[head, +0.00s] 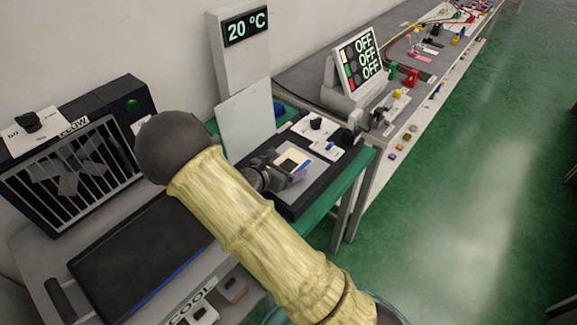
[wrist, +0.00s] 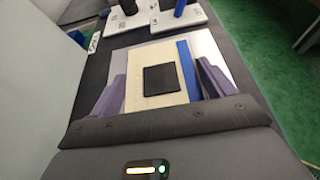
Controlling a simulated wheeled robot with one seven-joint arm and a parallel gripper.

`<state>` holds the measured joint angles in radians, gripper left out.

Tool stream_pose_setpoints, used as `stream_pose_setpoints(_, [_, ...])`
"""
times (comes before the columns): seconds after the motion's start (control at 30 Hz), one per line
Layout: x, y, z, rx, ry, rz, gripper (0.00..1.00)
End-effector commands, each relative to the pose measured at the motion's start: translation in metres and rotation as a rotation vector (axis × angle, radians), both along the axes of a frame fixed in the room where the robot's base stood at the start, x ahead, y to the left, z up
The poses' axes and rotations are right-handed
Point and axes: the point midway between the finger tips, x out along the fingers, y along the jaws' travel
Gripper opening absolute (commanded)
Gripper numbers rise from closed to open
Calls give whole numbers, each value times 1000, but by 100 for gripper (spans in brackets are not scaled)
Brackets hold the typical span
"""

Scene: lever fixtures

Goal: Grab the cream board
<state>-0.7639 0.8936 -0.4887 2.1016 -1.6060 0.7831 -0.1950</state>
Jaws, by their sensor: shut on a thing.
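The cream board (wrist: 136,88) lies flat in the wrist view, with a black square at its middle and a blue strip along its right side. My gripper (wrist: 163,85) is shut on it, one purple finger at its left edge and the other beside the blue strip. In the head view the board (head: 289,158) is small, and my gripper (head: 287,172) partly hides it. I cannot tell whether the board touches the light grey plate (head: 322,148) under it.
The plate lies on a dark station on the green-topped bench. A tall white panel reading 20 °C (head: 245,28) is at the back. A screen reading OFF (head: 362,58) stands further right. A barred black box (head: 75,160) is at left.

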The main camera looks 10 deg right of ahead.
Motion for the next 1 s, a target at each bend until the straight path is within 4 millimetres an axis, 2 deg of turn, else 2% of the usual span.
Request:
stream_pose_setpoints(0.27, [0,0,10,1,-3,0,54])
stream_pose_setpoints(0.37, [0,0,24,3,-4,-1,54])
stream_pose_setpoints(0.7, [0,0,86,3,-4,0,54])
stream_pose_setpoints(0.83, [0,0,98,2,-3,0,54])
stream_pose_setpoints(1.0, [0,0,101,-1,0,0,54])
